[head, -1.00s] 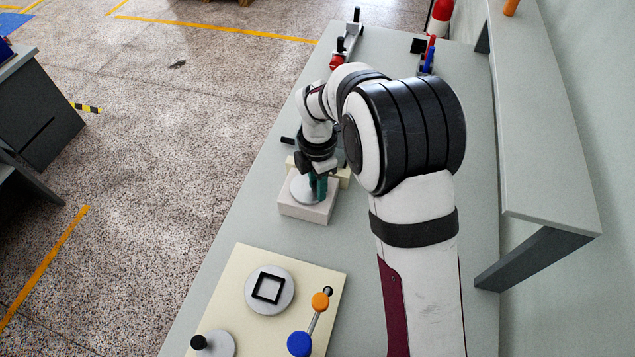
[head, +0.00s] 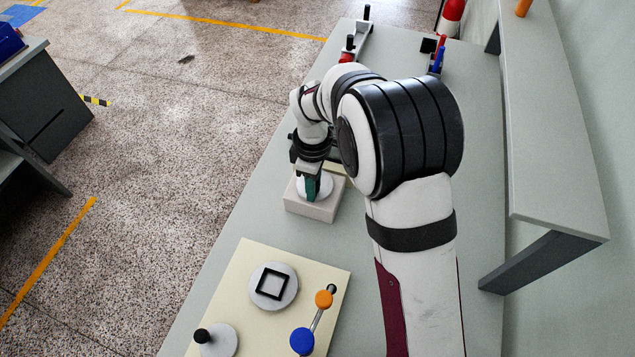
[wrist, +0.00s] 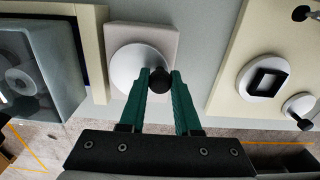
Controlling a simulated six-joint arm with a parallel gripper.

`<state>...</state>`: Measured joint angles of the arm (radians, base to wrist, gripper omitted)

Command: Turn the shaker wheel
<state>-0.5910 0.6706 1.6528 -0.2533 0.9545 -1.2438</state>
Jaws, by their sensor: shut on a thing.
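The shaker wheel is a pale grey disc (wrist: 131,62) on a low pale box (wrist: 168,38). A black knob (wrist: 159,82) stands on the wheel near its edge. My gripper (wrist: 160,77) has its green fingers shut on the knob, one on each side. In the head view, my gripper (head: 311,196) is over the box (head: 310,210), at the left part of the wheel (head: 328,186). There the fingers hide the knob and part of the wheel.
A translucent box (wrist: 42,70) shows at the left in the wrist view. A shelf (head: 550,120) runs along the right.

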